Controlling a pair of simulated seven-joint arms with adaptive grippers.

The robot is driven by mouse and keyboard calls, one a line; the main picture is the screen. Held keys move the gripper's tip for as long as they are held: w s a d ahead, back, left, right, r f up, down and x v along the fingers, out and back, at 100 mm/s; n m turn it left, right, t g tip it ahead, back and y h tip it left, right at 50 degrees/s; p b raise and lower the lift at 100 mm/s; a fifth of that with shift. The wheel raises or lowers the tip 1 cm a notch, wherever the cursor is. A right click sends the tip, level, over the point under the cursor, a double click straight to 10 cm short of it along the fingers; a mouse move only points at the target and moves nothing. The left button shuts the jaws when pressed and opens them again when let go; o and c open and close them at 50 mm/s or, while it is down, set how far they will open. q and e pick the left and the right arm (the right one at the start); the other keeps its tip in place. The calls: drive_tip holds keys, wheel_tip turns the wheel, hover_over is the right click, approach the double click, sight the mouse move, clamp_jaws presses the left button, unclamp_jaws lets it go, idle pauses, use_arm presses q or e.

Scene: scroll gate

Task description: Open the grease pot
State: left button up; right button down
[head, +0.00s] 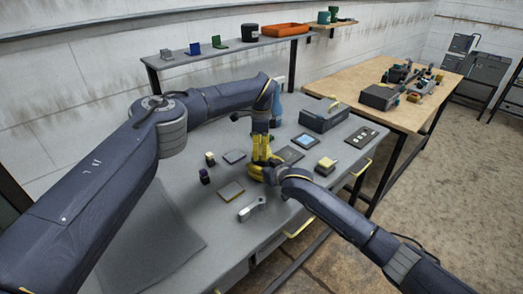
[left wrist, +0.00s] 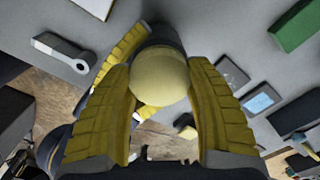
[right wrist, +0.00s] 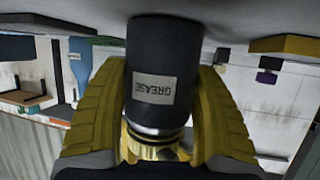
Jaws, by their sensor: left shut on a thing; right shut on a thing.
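The grease pot (right wrist: 165,50) is a dark cylinder with a white GREASE label, upside down in the right wrist view. My right gripper (right wrist: 162,85) is shut on its body, one yellow finger on each side. A pale yellow round top (left wrist: 158,80) shows in the left wrist view. My left gripper (left wrist: 165,68) is shut on it from above. A silvery band shows at the pot's top end in the right wrist view; whether the top is loose I cannot tell. In the head view both grippers meet over the grey bench (head: 185,200) and mostly hide the pot.
A grey lever-like part (head: 252,208) and a yellowish square plate (head: 231,191) lie near the grippers. Small blocks, a blue-screened device (head: 305,141) and a grey toolbox (head: 324,115) are also on the bench. A shelf with an orange tray (head: 285,30) runs behind.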

use_arm(q)
drive_tip(key=n, duration=0.5)
drive_tip(key=shift+r, duration=0.85)
idle(0.3)
drive_tip(key=shift+r, duration=0.25)
drive_tip(key=shift+r, duration=0.15)
drive_tip(key=shift+r, duration=1.85)
use_arm(e)
drive_tip(key=shift+c, duration=0.9)
unclamp_jaws()
drive_tip(key=shift+s, duration=0.1)
